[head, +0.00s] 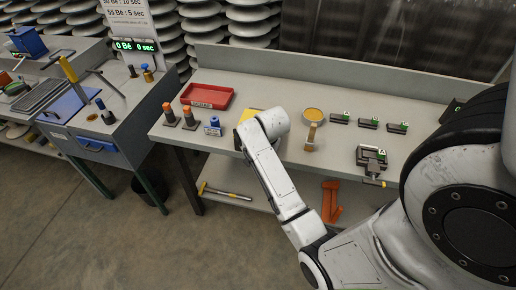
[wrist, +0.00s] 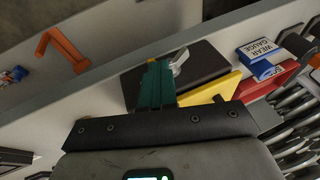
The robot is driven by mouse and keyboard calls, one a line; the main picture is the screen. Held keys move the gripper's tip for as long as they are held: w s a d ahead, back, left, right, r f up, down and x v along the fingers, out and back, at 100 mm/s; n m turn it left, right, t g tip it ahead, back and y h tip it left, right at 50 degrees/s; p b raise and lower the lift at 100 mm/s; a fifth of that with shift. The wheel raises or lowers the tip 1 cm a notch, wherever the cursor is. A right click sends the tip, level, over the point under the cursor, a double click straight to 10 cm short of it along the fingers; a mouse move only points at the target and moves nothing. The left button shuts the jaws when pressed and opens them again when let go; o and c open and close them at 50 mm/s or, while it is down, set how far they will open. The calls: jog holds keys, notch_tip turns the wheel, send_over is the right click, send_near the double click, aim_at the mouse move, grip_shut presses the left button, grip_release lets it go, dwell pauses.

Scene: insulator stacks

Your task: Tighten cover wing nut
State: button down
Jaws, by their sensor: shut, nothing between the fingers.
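A pale grey wing nut (wrist: 180,60) shows in the wrist view, at the upper edge of a dark flat block (wrist: 207,66), which may be the cover. My gripper (wrist: 155,64) has teal fingers, closed together and empty. Their tips are just left of the wing nut in the picture; I cannot tell whether they touch it. A yellow plate (wrist: 213,90) lies beside the dark block. In the head view the yellow piece (head: 247,115) shows behind my arm, which hides the wing nut and most of my gripper.
A red tray (head: 207,95) stands on the grey bench (head: 290,93), left of my arm. Orange-topped pieces (head: 189,117) and a blue gauge block (head: 213,127) stand near the front edge.

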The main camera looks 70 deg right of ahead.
jog(key=shift+s+a+f, duration=0.1)
jog(key=shift+s+f, duration=0.1)
jog(key=shift+f, duration=0.25)
jog(key=shift+w, duration=0.2)
jog(key=w+d+r+p+v, duration=0.1)
jog(key=p+v, duration=0.3)
jog(key=v, duration=1)
jog(key=shift+w+d+r, duration=0.15)
jog(key=shift+w, duration=0.1)
